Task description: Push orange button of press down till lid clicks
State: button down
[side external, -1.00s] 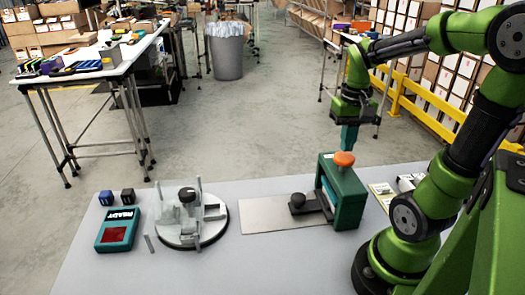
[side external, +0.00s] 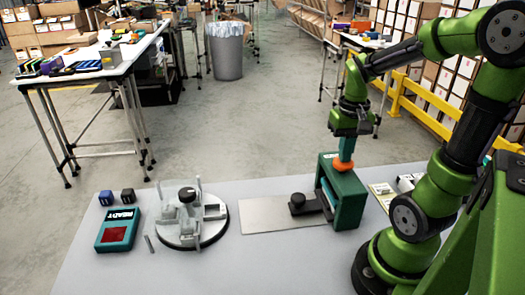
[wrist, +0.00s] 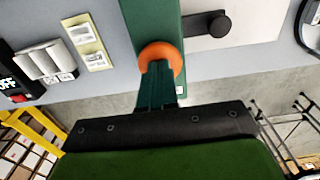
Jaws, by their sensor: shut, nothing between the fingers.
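The green press (side external: 347,200) stands on the grey table, with its orange button (side external: 342,164) on top. My gripper (side external: 344,156) is shut and empty, pointing down with its fingertips at the button. In the wrist view the gripper's fingers (wrist: 158,72) overlap the orange button (wrist: 174,56) and hide part of it; they appear to touch it. A dark slide with a black knob (side external: 298,200) sits at the press's opening on a metal plate (side external: 262,215). The lid cannot be made out inside the press.
A round grey fixture (side external: 190,225) stands left of the plate, beside a teal box marked READY (side external: 118,229) and two small dark cubes. Labelled cards (side external: 383,192) and a white device lie right of the press.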

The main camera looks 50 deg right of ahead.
dwell(0.3)
notch_tip(320, 180, up, 9)
dwell(1.0)
jog(key=w+a+n+t+y, duration=0.2)
jog(key=a+n+t, duration=0.3)
jog(key=a, duration=1.2)
jog(key=shift+w+a+f+t, duration=0.2)
jog(key=shift+w+a+t, duration=0.2)
jog(key=shift+w+t, duration=0.5)
